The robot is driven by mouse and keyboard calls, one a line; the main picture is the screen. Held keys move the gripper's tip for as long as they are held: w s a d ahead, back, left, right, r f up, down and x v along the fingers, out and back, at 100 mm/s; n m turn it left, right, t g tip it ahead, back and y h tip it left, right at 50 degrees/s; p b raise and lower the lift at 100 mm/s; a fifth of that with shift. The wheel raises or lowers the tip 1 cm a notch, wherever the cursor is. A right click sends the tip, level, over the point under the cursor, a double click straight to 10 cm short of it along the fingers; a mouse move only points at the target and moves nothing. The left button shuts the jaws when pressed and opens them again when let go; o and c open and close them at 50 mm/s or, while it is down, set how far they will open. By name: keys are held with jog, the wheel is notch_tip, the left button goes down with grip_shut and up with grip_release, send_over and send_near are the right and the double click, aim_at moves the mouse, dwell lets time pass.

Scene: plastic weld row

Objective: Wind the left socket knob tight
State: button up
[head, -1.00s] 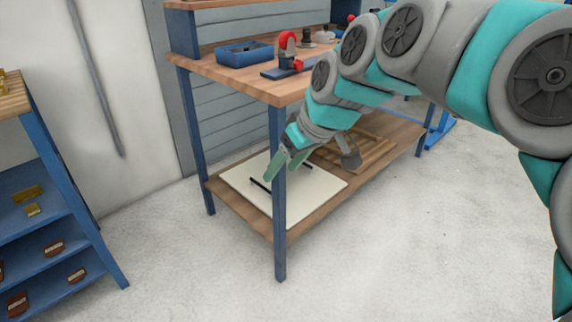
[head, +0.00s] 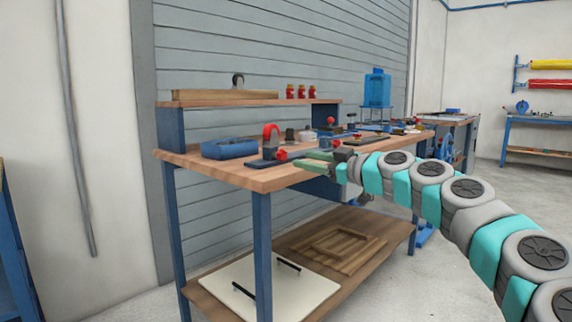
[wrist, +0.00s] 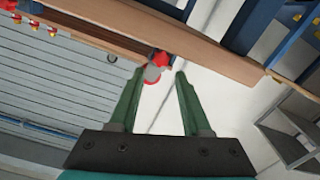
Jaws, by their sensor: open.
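A red knob (head: 281,155) sits at the front end of a dark-based fixture on the left part of the workbench, beside a taller red arched part (head: 271,136). I take it as the left socket knob. In the head view my gripper (head: 308,161) is just right of this knob at bench-top height, its green fingers pointing left. In the wrist view my gripper (wrist: 160,72) is open with nothing between its fingers. A red part with a grey round face (wrist: 153,73) shows just beyond and between the fingertips; contact cannot be told.
A blue tray (head: 230,149) lies left of the fixture. Another red-knobbed fixture (head: 331,122) stands farther right. The lower shelf holds a white panel (head: 262,292) with black handles and a wooden frame (head: 337,246). The bench's front edge (head: 262,185) runs below my gripper.

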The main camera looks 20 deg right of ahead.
aim_at(284, 155)
jog(key=x, duration=0.7)
jog(key=shift+w+a+r, duration=0.1)
jog(key=shift+w+a, duration=0.1)
jog(key=shift+a, duration=0.15)
grip_shut()
